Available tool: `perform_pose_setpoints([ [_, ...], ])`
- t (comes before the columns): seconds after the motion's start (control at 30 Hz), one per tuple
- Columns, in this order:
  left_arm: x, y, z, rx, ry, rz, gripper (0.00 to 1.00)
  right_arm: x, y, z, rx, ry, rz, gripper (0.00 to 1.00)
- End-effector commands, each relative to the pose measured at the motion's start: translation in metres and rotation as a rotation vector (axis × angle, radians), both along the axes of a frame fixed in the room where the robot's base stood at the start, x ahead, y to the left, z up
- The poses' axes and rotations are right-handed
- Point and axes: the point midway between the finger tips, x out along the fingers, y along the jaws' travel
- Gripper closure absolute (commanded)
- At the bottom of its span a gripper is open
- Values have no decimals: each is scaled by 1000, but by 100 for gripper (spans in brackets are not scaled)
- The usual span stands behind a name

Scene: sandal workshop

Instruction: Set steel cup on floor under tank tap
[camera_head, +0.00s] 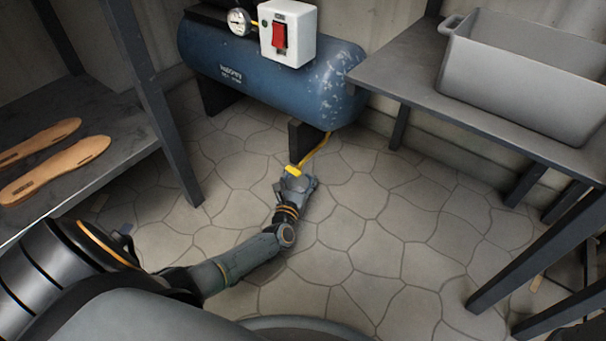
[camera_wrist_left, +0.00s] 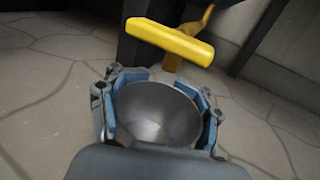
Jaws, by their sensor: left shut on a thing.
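The steel cup (camera_wrist_left: 158,112) is a round grey metal bowl shape with its open top facing the camera in the left wrist view. My left gripper (camera_head: 296,180) is shut on it, with a blue-grey finger on each side of the rim. The tank tap has a yellow handle (camera_wrist_left: 170,41), just beyond and above the cup; it also shows in the head view (camera_head: 293,171). The tank (camera_head: 265,75) is a blue cylinder with worn paint. Whether the cup touches the floor cannot be told. My right gripper is not in view.
The stone-paved floor (camera_head: 365,235) is open right of my left arm. A dark tank leg (camera_head: 302,142) stands behind the tap. A shelf (camera_head: 100,115) with sandal soles (camera_head: 55,170) is at left. A grey bin (camera_head: 525,75) sits on a bench (camera_head: 400,75) at right.

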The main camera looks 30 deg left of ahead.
Motion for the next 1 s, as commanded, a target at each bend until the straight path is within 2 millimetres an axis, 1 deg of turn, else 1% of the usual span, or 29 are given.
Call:
perform_pose_setpoints([
  [0.03,10,4,-3,2,-5,2,86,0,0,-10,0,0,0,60],
  [0.13,28,9,-3,3,-5,1,86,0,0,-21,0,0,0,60],
  [0.17,25,8,-11,2,0,0,86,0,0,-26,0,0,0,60],
  [0.2,24,8,-15,2,1,0,86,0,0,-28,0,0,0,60],
  [0.47,24,8,-12,1,-1,1,86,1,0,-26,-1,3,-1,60],
  [0.6,24,8,-15,1,0,1,86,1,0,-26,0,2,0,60],
  [0.63,23,8,-15,1,0,1,45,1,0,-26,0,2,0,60],
  [0.67,23,8,-15,0,0,1,39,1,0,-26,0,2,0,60],
  [0.7,23,8,-15,0,0,1,31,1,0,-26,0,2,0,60],
  [0.77,23,8,-15,0,0,1,19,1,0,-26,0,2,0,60],
  [0.8,23,8,-15,0,0,1,14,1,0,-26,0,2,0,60],
  [1.0,23,8,-15,1,0,1,14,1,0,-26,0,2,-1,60],
])
